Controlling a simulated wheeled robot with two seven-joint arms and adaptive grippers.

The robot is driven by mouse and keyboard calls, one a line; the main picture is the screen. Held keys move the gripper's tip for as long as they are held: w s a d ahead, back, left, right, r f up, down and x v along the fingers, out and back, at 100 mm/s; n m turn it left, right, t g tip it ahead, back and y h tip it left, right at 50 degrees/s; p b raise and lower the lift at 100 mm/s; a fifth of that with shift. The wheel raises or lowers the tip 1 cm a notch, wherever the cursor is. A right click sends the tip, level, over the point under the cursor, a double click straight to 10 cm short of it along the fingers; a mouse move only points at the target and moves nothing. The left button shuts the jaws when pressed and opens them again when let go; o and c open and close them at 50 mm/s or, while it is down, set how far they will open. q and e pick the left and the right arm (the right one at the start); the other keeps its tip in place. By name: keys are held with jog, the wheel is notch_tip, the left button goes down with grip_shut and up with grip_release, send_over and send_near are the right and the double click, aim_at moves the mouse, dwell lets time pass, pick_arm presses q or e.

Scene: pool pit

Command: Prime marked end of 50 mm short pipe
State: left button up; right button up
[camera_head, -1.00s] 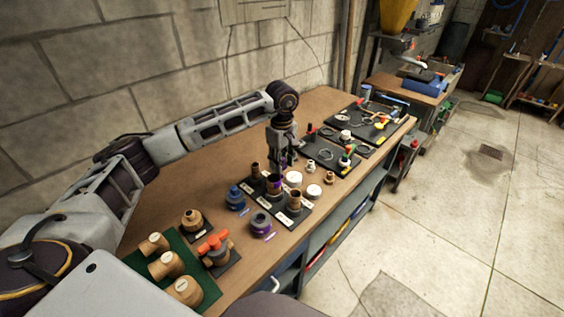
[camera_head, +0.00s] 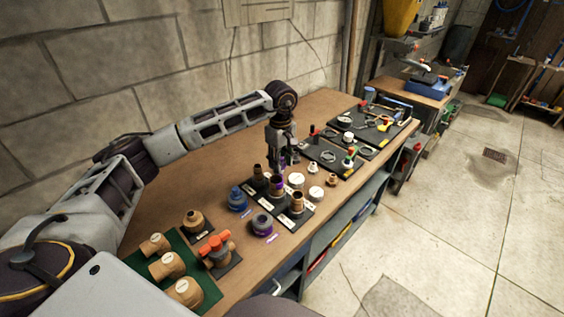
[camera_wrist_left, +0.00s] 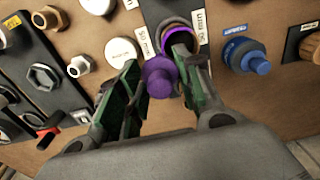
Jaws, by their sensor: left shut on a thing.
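My left gripper (camera_head: 283,168) is shut on a purple round cap (camera_wrist_left: 160,76), probably the primer's dauber cap. It hangs just above the middle brown short pipe (camera_head: 276,188), which stands upright on a black labelled board. The pipe's rim shows purple in the left wrist view (camera_wrist_left: 177,27), just beyond the cap; the fingers hide part of it. Whether the dauber touches the pipe cannot be told. The purple primer can (camera_head: 262,225) stands on the bench in front of the board, with a dark opening on top. My right gripper is not in view.
Other brown fittings (camera_head: 297,204) stand on the same board. A blue can (camera_head: 237,199) is left of it, white caps (camera_head: 296,180) are right. A green mat (camera_head: 207,292) with brown fittings and an orange-handled valve (camera_head: 215,248) are nearer. Black tool mats (camera_head: 325,155) lie farther along.

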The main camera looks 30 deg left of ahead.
pick_arm(q)
jog(key=shift+a, duration=0.5)
dwell(0.3)
jog(key=shift+s+a+b, duration=0.3)
jog(key=shift+s+a, duration=0.1)
jog(key=shift+a, duration=0.2)
dwell(0.8)
jog(key=shift+s+a, duration=0.55)
jog(key=shift+s, duration=0.3)
dwell(0.9)
jog(key=shift+s+b, duration=0.5)
jog(key=shift+s, duration=0.3)
dwell(0.7)
jog(key=shift+s+d, duration=0.35)
jog(key=shift+s, duration=0.35)
dwell(0.7)
jog(key=shift+s+d+b, duration=0.3)
jog(key=shift+d+b, duration=0.05)
jog(key=shift+d, duration=0.1)
dwell(0.7)
